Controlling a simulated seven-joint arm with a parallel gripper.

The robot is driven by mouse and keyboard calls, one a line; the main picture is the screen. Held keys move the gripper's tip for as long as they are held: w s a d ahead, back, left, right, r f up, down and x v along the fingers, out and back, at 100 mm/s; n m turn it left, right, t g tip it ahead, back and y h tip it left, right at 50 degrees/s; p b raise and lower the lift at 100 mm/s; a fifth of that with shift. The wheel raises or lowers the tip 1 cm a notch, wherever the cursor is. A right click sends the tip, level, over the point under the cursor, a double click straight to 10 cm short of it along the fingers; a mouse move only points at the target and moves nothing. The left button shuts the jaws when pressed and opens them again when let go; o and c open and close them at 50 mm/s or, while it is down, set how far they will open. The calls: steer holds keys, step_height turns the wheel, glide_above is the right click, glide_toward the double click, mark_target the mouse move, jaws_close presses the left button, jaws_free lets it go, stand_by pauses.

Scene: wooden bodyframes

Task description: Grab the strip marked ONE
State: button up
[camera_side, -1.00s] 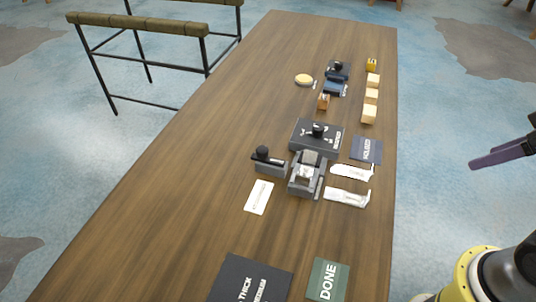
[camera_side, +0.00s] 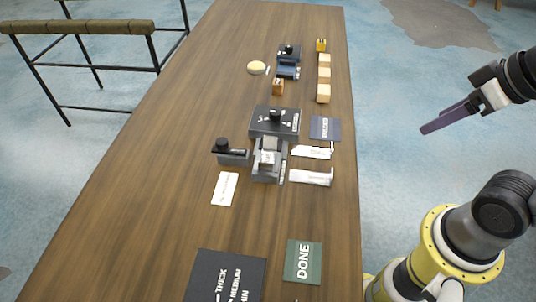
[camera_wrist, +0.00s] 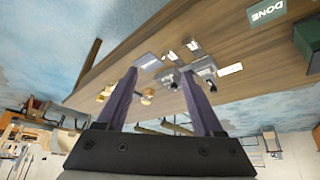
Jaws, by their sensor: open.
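Two white strips lie at the table's right side in the side view, an upper strip (camera_side: 313,152) and a lower strip (camera_side: 311,177). A white card (camera_side: 225,188) with small print lies left of them. I cannot read ONE on any of these. My gripper (camera_side: 428,128) is off the table's right edge, well apart from the strips, with its purple fingers pointing left. In the wrist view my gripper (camera_wrist: 158,74) is open and empty, its two fingers spread, with the table tilted beyond them.
A grey clamp-like fixture (camera_side: 269,160) stands between the card and strips. Behind it are a dark box (camera_side: 274,122), a blue card (camera_side: 325,127) and wooden blocks (camera_side: 323,93). A green DONE mat (camera_side: 303,261) and black THICK/MEDIUM/THIN board (camera_side: 226,278) lie in front. The table's left side is clear.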

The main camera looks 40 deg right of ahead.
steer(key=shift+c, duration=0.3)
steer(key=c, duration=0.4)
